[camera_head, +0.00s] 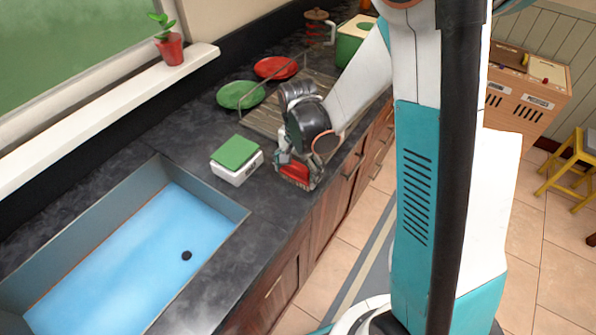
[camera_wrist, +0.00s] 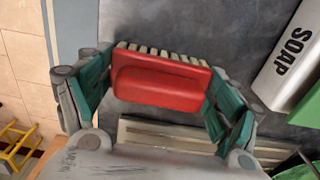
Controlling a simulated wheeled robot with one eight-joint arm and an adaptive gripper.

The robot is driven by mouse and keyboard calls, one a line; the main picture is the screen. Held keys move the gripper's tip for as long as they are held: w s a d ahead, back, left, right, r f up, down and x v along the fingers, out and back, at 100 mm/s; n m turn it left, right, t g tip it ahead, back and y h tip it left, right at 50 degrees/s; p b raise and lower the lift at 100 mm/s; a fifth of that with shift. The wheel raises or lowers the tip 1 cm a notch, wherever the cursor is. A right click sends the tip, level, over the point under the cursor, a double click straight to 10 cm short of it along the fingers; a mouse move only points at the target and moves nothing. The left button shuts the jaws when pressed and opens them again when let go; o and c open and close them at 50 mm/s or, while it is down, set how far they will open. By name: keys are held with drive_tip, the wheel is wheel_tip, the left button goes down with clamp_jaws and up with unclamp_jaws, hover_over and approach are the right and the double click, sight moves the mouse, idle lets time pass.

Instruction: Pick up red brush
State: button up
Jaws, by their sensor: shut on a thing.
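The red brush (camera_wrist: 160,85) has a raised red handle and a row of pale bristles along one edge. In the wrist view it lies between the two teal finger pads of my gripper (camera_wrist: 158,95), which is shut on it at both ends. In the head view the red brush (camera_head: 295,174) shows below my gripper (camera_head: 299,170), close to the front edge of the dark countertop (camera_head: 262,205). Whether the brush touches the counter cannot be told. My gripper hides part of the brush in the head view.
A white soap box with a green top (camera_head: 237,160) stands left of my gripper. A sink with a blue basin (camera_head: 140,255) is at lower left. Behind are a dish rack (camera_head: 262,124), a green plate (camera_head: 241,95) and a red plate (camera_head: 276,68). Wooden cabinets (camera_head: 330,207) front the counter.

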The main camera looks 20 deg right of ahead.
sight(298, 165)
wheel_tip(298, 165, up, 20)
drive_tip(key=p, duration=0.5)
